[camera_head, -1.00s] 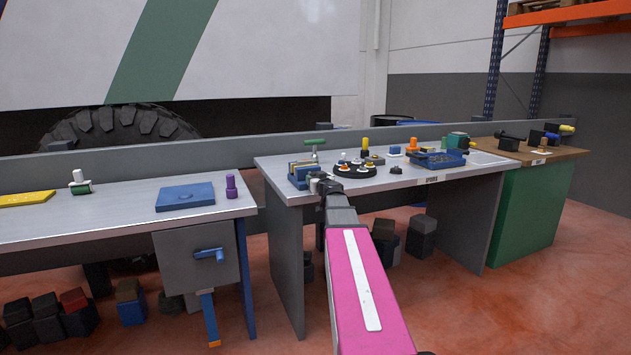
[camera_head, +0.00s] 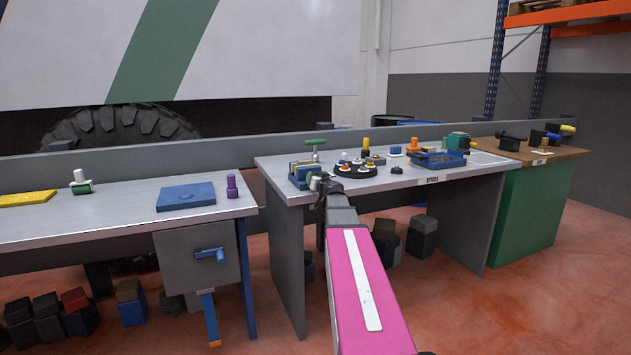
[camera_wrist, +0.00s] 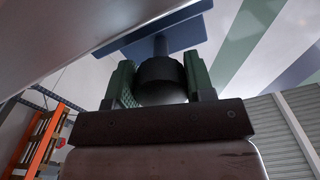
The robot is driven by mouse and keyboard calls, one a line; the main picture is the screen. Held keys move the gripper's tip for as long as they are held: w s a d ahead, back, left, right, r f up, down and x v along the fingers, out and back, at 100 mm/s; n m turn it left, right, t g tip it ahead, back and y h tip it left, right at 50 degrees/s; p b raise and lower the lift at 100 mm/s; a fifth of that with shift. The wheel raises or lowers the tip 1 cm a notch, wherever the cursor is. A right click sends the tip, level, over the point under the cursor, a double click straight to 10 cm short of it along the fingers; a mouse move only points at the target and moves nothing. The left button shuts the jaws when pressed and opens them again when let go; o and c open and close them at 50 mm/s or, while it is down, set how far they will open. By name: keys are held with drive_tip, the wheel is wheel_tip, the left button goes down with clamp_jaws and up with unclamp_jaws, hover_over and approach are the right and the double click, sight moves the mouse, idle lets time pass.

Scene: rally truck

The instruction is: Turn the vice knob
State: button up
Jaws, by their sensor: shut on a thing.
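In the wrist view, the round black knob (camera_wrist: 162,80) sits between the two green fingers of my gripper (camera_wrist: 160,88). The fingers are shut on it from both sides. Behind the knob, a blue shaft leads to the blue vice body (camera_wrist: 165,38).
The middle workbench (camera_head: 400,184) also holds a black round tray (camera_head: 341,172) with several small parts and a blue bin (camera_head: 447,160). A green-topped upright piece (camera_head: 316,142) stands behind the vice. A separate workbench (camera_head: 110,222) stands to the left across a gap.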

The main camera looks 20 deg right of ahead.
drive_tip(key=o, duration=0.9)
drive_tip(key=shift+s, duration=0.1)
drive_tip(key=s, duration=1)
drive_tip(key=shift+s+d, duration=0.15)
drive_tip(key=shift+s, duration=0.25)
